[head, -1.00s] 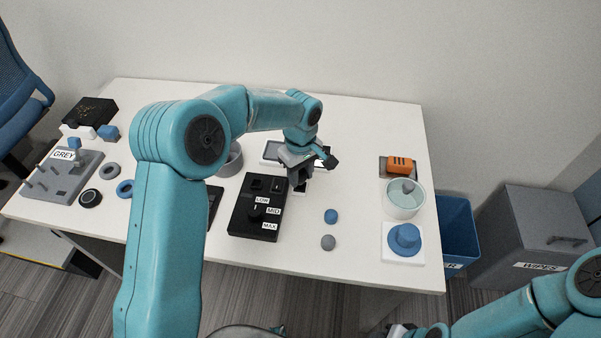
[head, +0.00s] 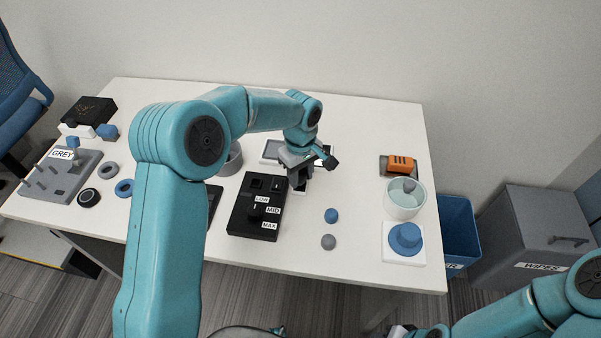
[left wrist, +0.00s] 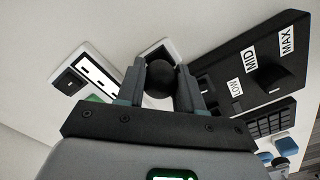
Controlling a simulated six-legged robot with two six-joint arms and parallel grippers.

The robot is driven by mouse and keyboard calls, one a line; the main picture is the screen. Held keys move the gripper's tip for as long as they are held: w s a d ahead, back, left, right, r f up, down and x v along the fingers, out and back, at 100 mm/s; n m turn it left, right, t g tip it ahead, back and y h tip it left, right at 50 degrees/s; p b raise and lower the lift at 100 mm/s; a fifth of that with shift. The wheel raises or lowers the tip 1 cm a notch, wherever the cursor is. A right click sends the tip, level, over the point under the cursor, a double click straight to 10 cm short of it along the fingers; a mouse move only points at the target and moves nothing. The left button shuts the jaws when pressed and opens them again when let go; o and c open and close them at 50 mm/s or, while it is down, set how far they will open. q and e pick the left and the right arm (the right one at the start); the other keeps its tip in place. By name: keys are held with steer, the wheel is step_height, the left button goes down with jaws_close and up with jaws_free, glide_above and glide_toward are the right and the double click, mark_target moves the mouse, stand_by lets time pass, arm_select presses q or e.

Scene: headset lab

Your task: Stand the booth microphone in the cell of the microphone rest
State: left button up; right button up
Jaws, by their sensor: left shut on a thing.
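The rest of the microphone is hidden. A white-rimmed block (left wrist: 151,50), which looks like the microphone rest, shows just beyond the fingers; part of it also shows beneath the gripper in the head view (head: 302,188). I cannot tell whether the microphone is inside its cell. My right gripper (head: 402,331) is barely in view at the bottom edge.
The black control box (head: 255,207) with LOW, MID and MAX labels stands close to the gripper. A white-framed panel (left wrist: 86,72) is on its other side. A blue ball (head: 331,215) and a grey ball (head: 328,242) lie nearer the front.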

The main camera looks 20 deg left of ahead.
mark_target(301, 172)
arm_select(q)
steer(key=shift+f+b, duration=0.6)
steer(key=shift+f, duration=0.2)
steer(key=o, duration=1)
steer(key=shift+o, duration=0.5)
step_height(301, 172, up, 16)
steer(key=shift+w+r+p, duration=0.15)
steer(key=shift+r+p, duration=0.05)
steer(key=shift+p, duration=0.2)
